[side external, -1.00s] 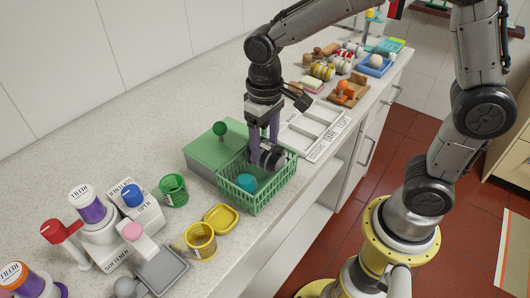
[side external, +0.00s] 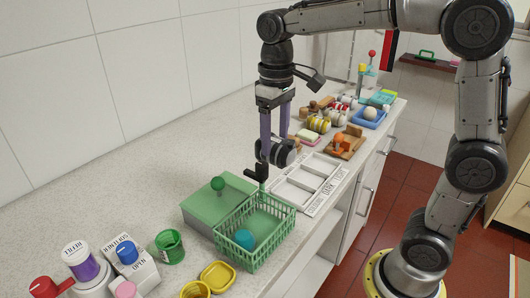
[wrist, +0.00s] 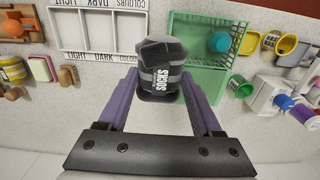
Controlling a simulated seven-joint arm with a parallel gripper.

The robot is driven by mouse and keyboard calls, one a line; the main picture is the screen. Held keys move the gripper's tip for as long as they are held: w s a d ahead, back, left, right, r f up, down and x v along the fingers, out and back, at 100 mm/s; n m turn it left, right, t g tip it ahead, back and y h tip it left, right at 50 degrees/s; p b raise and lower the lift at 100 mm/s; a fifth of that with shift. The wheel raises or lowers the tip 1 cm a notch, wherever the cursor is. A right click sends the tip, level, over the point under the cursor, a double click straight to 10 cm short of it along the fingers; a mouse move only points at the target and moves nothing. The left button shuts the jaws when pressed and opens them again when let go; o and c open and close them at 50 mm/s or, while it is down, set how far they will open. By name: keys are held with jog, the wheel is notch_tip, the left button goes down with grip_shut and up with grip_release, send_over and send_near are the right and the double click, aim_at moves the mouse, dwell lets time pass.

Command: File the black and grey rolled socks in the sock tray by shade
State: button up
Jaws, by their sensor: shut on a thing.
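My gripper (side external: 277,140) is shut on a rolled sock (wrist: 160,62), dark with grey bands and the word SOCKS. The sock also shows between the purple fingers in the side view (side external: 276,154), held above the counter behind the green basket (side external: 275,242). A small black piece hangs below it; I cannot tell what it is. The white sock tray (side external: 318,176) lies to the right of the basket, with LIGHT, DARK and COLOURS lettering. Its compartments look empty in the wrist view (wrist: 70,35). A turquoise ball-like thing (side external: 245,238) lies in the basket.
Green (side external: 170,246) and yellow pots and a dispenser (side external: 80,262) stand nearer the camera. Blocks, a soap and a blue dish (side external: 369,118) crowd the counter beyond the tray. Counter behind is clear.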

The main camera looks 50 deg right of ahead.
jog(key=s+d, duration=0.1)
jog(key=d, duration=1.4)
jog(key=shift+s+f, duration=0.1)
jog(key=shift+f, duration=6.35)
jog(key=o, duration=1.4)
jog(key=shift+r, duration=0.1)
